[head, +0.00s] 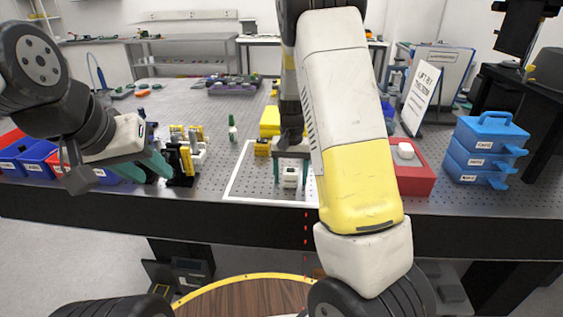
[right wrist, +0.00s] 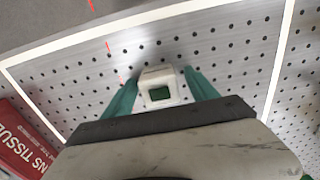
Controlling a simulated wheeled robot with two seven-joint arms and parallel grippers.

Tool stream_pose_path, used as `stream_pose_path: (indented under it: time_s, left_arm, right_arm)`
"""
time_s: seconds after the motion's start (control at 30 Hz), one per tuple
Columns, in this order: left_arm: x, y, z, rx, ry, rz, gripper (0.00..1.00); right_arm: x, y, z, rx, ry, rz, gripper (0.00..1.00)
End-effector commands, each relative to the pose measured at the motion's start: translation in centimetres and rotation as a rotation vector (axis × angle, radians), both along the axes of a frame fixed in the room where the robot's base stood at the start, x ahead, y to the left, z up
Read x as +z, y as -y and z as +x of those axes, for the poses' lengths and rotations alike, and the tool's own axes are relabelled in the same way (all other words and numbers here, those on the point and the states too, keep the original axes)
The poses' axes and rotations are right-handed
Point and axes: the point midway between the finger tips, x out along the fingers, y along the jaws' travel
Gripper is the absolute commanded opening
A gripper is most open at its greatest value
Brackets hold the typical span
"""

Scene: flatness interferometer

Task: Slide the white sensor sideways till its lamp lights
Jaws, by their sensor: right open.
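The white sensor (head: 289,178) stands on the perforated table inside a white outlined rectangle (head: 231,184). In the right wrist view the sensor (right wrist: 174,77) shows a dark green window that looks unlit. My right gripper (head: 291,158) points down at the sensor, its teal fingers open on either side of it. The right wrist view shows the fingers (right wrist: 163,94) flanking the sensor; I cannot tell whether they touch it. My left gripper (head: 146,168) is far to the left, beside black and yellow parts; its opening is unclear.
A dashed red line (head: 306,240) runs down just right of the sensor, and also shows in the right wrist view (right wrist: 108,46). A red tissue box (head: 412,178) stands to the right, blue stacked cases (head: 487,150) beyond it. Yellow blocks (head: 269,122) stand behind the sensor.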

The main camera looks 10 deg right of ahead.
Motion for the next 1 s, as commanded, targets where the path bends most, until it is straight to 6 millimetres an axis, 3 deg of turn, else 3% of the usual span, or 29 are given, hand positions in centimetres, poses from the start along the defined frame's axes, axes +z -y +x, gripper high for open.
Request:
stream_pose_path:
  time_s: [0.17,0.2,0.53,1.0]
  left_arm:
    - [0.00,0.00,0.00,0.000,0.000,0.000,0.36]
    - [0.00,0.00,0.00,0.000,0.000,0.000,0.36]
    - [0.00,0.00,0.00,0.000,0.000,0.000,0.36]
    - [0.00,0.00,0.00,0.000,0.000,0.000,0.36]
  right_arm:
    - [0.01,0.00,-0.01,0.000,0.000,0.000,0.67]
    - [0.01,0.00,-0.01,0.000,0.000,0.000,0.63]
    - [0.04,-0.01,-0.01,0.000,0.000,0.000,0.00]
    - [0.06,0.62,0.06,0.000,0.000,0.000,0.00]
